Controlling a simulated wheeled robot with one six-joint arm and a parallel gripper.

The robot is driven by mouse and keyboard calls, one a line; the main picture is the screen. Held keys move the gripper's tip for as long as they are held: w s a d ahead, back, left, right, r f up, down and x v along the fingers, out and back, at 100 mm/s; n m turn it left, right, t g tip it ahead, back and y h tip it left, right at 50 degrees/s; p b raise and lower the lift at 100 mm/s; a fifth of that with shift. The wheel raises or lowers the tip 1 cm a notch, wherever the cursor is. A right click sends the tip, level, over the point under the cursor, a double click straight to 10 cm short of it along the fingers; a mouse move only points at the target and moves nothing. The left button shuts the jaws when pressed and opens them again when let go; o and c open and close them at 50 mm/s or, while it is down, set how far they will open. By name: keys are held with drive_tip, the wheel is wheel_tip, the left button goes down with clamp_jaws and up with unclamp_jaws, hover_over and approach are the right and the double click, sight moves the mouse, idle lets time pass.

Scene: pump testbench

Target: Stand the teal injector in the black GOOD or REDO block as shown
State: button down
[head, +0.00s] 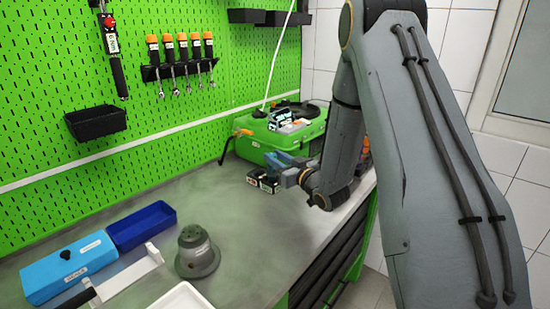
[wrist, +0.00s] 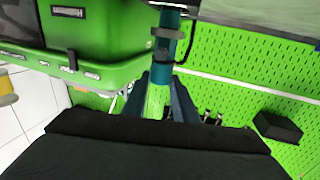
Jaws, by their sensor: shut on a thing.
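The teal injector (wrist: 171,22) shows in the wrist view as an upright teal cylinder with dark collars, between my fingers' far ends. My gripper (wrist: 166,75) is shut on it. In the head view my gripper (head: 279,161) is at the far end of the bench, in front of the green machine. A small black block (head: 264,183) with a red mark and a green mark stands just below it. Whether the injector touches the block is hidden. The words on the block are too small to read.
The green tester machine (head: 300,138) stands close behind my gripper and fills the upper left of the wrist view. A grey domed fixture (head: 196,254), a blue tray (head: 141,226) and a light-blue box (head: 66,267) are nearer. The bench middle is clear.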

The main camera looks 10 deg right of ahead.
drive_tip(key=shift+f, duration=0.1)
drive_tip(key=shift+f+b, duration=0.25)
drive_tip(key=shift+b, duration=0.05)
drive_tip(key=c, duration=1.4)
unclamp_jaws()
drive_tip(key=shift+c, duration=0.2)
